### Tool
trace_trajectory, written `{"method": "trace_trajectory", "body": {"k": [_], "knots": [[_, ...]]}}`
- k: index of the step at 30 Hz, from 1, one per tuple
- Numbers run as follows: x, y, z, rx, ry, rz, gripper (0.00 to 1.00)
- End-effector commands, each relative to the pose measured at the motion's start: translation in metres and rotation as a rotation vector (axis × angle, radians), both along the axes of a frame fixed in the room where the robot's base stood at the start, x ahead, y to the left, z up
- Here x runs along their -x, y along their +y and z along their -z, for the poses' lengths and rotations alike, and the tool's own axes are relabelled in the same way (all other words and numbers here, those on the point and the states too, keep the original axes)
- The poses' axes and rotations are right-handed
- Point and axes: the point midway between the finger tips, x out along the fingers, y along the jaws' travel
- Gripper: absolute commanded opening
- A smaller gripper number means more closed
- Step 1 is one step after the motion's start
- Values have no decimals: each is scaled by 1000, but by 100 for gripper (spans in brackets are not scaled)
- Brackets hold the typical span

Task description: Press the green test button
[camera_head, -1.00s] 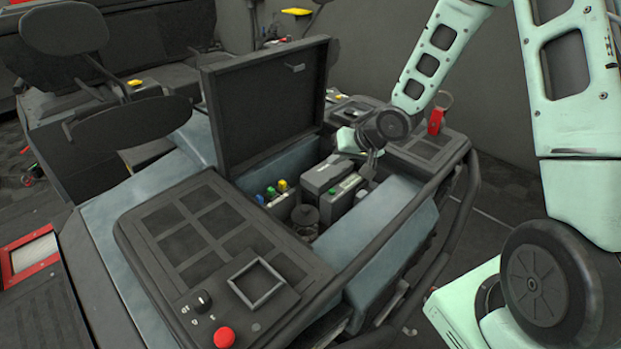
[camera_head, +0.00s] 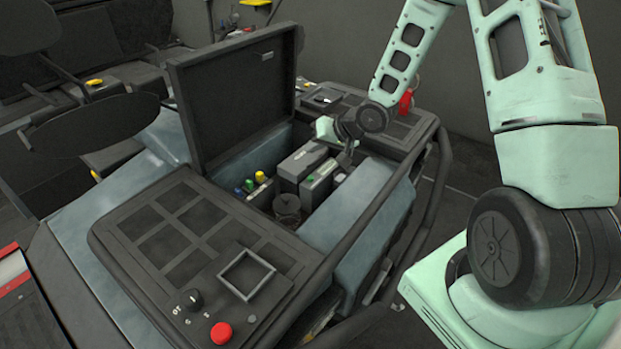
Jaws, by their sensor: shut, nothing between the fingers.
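An open compartment in the dark machine holds grey boxes. A small green spot (camera_head: 310,180) shows on the front grey box (camera_head: 318,188). A green cap (camera_head: 249,186) stands between a blue and a yellow cap at the compartment's left side. I cannot tell which green part is the test button. My gripper (camera_head: 347,160) is small in view, shut and empty, pointing down at the compartment's back right. I cannot tell whether it touches anything there.
The raised lid (camera_head: 240,95) stands left of the compartment. A black round cap (camera_head: 287,207) sits inside at the front. A red button (camera_head: 221,333) and a knob are on the front panel. A dark tube rail (camera_head: 375,225) runs along the right side.

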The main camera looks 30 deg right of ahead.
Motion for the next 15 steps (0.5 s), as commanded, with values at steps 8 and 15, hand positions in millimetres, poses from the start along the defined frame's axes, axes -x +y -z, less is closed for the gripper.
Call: {"method": "trace_trajectory", "body": {"k": [8,15], "knots": [[0,0,45,0,0,0,0],[0,0,66,-1,0,0,0]]}}
